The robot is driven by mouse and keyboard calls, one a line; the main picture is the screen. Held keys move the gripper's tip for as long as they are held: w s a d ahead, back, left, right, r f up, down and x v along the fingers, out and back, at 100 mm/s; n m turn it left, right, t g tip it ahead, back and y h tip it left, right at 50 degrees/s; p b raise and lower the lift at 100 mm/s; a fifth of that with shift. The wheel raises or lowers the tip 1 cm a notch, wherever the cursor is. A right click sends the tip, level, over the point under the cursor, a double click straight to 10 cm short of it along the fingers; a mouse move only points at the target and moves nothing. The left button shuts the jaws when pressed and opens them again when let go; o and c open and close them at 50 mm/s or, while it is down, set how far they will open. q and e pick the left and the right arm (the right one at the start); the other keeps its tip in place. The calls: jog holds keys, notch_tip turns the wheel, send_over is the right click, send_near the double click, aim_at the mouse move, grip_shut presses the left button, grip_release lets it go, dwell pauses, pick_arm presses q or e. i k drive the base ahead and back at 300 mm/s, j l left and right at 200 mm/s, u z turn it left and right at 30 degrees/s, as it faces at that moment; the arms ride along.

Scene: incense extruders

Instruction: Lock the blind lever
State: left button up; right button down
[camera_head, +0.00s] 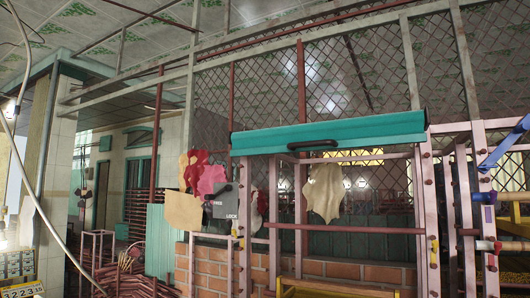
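A teal rolled blind (330,134) spans the top of a pale pink post frame, with a dark handle (312,145) at its middle. Below the blind the frame is open and I see through it. Another small yellow part (434,244) is on the right post (424,215). Neither of my grippers is in view.
A low brick wall (325,269) and a yellow bench-like piece (335,287) stand at the lower middle. A blue bar (506,145) and horizontal rollers (487,245) stick in at right. Red rods (125,275) are stacked at lower left. Wire mesh is above.

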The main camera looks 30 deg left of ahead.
aim_at(227, 188)
jog(key=i+j+u, duration=0.15)
jog(key=j, duration=0.4)
jog(key=i+j+u, duration=0.1)
jog(key=i+j, duration=0.3)
jog(key=j, duration=0.15)
jog(key=i+j+u, duration=0.15)
jog(key=i+j, duration=0.2)
jog(key=j, duration=0.15)
jog(key=i+j+u, duration=0.15)
jog(key=i+j, duration=0.2)
jog(key=j, duration=0.1)
